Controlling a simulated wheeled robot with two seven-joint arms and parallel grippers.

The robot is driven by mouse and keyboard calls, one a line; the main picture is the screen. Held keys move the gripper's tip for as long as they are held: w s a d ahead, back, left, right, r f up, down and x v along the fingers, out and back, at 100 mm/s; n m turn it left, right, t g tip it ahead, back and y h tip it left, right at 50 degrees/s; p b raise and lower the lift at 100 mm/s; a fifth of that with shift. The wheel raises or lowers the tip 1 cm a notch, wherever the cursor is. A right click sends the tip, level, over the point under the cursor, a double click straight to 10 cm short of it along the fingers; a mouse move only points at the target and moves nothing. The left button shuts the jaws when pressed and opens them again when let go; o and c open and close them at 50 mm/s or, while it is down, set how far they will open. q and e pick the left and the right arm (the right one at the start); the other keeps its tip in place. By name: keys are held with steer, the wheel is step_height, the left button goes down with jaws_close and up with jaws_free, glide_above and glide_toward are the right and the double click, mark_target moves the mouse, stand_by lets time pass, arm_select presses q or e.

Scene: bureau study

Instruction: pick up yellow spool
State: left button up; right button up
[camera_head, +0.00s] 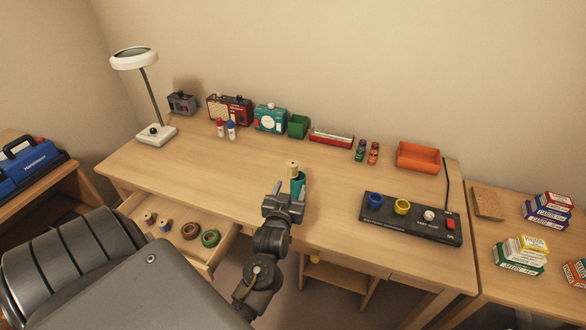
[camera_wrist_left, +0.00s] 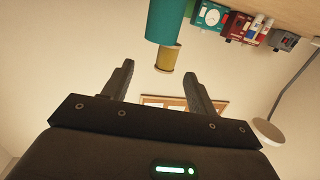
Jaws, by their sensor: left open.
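The yellow spool (camera_head: 292,168) shows at the top end of a teal cylinder (camera_head: 299,186) near the middle of the desk. In the left wrist view, which is upside down, the spool (camera_wrist_left: 168,58) adjoins the end of the teal cylinder (camera_wrist_left: 164,20). My left gripper (camera_head: 286,190) is open and empty, in front of the cylinder and spool in the head view. In the wrist view the spool appears between and beyond the fingertips (camera_wrist_left: 158,75), apart from them. The cylinder's lower part is partly hidden by the gripper. My right gripper is not in view.
The desk (camera_head: 240,170) holds a lamp (camera_head: 157,133), radios, a green bin (camera_head: 298,126) and an orange tray (camera_head: 418,157) along the back. A black charger panel (camera_head: 385,222) lies to the right. An open drawer (camera_head: 214,248) with spools and tape rolls juts out at the left.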

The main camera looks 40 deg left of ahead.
mark_target(292, 168)
arm_select(q)
steer(key=shift+n+y, duration=0.4)
steer(key=shift+y, duration=0.2)
steer(key=w+a, duration=0.1)
steer(key=w+a+r, duration=0.1)
steer(key=w, duration=0.1)
steer(key=w+a+p, duration=0.1)
steer(key=shift+w+a+r, duration=0.2)
steer(key=shift+a+r, duration=0.1)
steer(key=shift+r, duration=0.05)
steer(key=shift+w+a+f, duration=0.1)
steer(key=shift+w+a, duration=0.15)
steer(key=shift+w, duration=0.2)
steer(key=shift+w+a+r, duration=0.1)
steer(key=shift+w+r, duration=0.05)
steer(key=shift+r, duration=0.1)
steer(key=p+x, duration=0.2)
steer(key=x, duration=0.2)
steer(key=shift+w+a+r, duration=0.15)
steer(key=shift+w, duration=0.2)
steer(key=c, duration=1)
steer(key=shift+c, duration=0.6)
